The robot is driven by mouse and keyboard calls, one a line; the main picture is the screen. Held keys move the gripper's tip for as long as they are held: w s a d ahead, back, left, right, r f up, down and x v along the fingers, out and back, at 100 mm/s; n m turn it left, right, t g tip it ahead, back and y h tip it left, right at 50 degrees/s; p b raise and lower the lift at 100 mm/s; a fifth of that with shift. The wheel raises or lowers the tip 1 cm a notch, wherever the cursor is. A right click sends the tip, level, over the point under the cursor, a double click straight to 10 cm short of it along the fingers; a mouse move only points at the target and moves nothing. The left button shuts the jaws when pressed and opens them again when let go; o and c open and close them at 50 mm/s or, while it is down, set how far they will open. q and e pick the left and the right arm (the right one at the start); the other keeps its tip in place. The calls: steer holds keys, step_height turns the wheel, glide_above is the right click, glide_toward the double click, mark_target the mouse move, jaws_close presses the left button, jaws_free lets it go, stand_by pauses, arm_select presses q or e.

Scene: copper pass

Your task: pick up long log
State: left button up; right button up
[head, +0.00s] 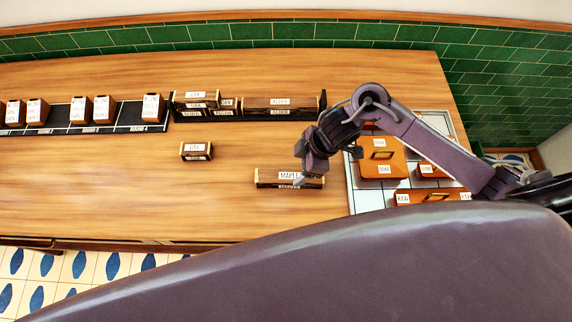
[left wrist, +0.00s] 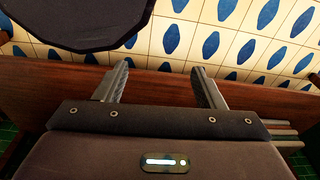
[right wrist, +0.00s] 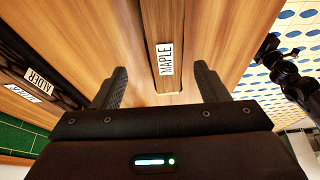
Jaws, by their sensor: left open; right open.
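A long dark log with pale ends and a MAPLE label (head: 265,178) lies on the wooden counter, left of the tiled tray. My right gripper (head: 302,178) is open at its right end. In the right wrist view the maple log (right wrist: 165,25) runs away between the open fingers (right wrist: 161,74), with a small gap on each side; I cannot tell how high the fingers are. A long ALDER log (head: 280,103) sits in the black rack at the back. My left gripper (left wrist: 160,68) is open and empty, over a dark wooden edge with patterned floor beyond.
A short log (head: 196,151) lies left of the maple log. Shorter logs (head: 196,98) fill the rack's left part. Several labelled blocks (head: 103,109) stand on a black strip at left. Orange-brown lidded boxes (head: 383,165) sit on the tiled tray (head: 362,200). The counter's left front is clear.

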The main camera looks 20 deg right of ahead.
mark_target(290, 175)
steer(key=shift+s+a+f, duration=0.5)
steer(key=shift+s+f, duration=0.05)
steer(key=shift+f, duration=0.1)
steer(key=shift+p+x, duration=0.75)
steer(key=shift+x, duration=0.5)
steer(key=shift+w+a+f, duration=0.25)
steer(key=shift+w+f, duration=0.05)
steer(key=shift+f, duration=0.2)
steer(key=shift+w+a+f, duration=0.2)
steer(key=shift+w+f, duration=0.05)
steer(key=shift+f, duration=0.4)
steer(key=c, duration=0.7)
arm_select(q)
steer(key=s, duration=0.1)
steer(key=s+r, duration=0.1)
steer(key=s, duration=0.1)
steer(key=shift+a+r, duration=0.1)
steer(key=shift+r, duration=0.2)
arm_select(e)
steer(key=c, duration=0.5)
